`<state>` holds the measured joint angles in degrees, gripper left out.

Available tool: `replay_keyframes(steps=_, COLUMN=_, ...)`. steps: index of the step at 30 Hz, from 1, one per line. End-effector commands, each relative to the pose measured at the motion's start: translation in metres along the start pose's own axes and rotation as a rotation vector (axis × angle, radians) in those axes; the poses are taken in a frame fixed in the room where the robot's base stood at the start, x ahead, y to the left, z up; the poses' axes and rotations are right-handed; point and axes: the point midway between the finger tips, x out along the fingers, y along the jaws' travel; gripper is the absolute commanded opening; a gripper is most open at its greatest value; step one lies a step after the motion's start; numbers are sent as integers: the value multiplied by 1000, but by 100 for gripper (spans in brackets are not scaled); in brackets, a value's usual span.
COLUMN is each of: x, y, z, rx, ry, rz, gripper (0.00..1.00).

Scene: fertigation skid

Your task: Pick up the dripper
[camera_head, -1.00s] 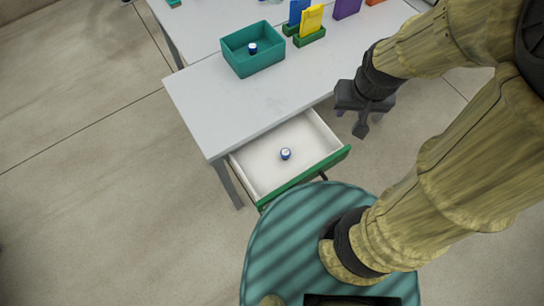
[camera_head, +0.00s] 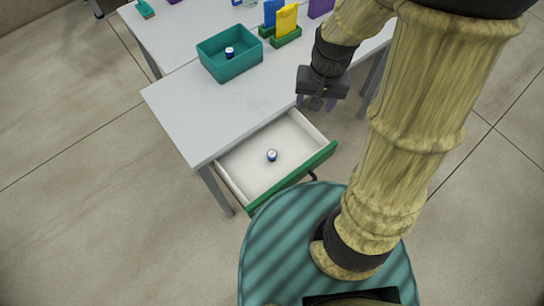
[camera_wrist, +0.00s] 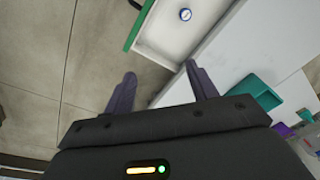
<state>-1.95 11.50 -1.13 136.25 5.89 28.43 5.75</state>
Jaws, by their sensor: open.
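A small blue and white cylinder (camera_head: 271,156), which looks like the dripper, lies alone in an open white drawer (camera_head: 250,178) with a green front. It also shows near the top of the wrist view (camera_wrist: 185,15). A similar blue and white piece (camera_head: 229,53) stands in a teal bin (camera_head: 243,65) on the table. My gripper (camera_head: 316,103) is open and empty, above and beyond the drawer's right side, beside the table edge. In the wrist view its two fingers (camera_wrist: 160,90) are spread apart, with the drawer beyond them.
The white table (camera_head: 200,115) has a clear stretch in front of the bin. Yellow (camera_head: 286,20) and blue cards stand in green holders behind it. The drawer's green front (camera_head: 300,175) juts out from the table. The floor left of the table is clear.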

Motion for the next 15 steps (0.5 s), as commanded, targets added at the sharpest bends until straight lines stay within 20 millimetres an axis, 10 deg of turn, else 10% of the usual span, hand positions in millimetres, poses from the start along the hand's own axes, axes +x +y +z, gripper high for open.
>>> replay_keyframes(steps=15, x=156, y=-61, z=-53, rx=392, ry=-408, rz=-14, gripper=57)
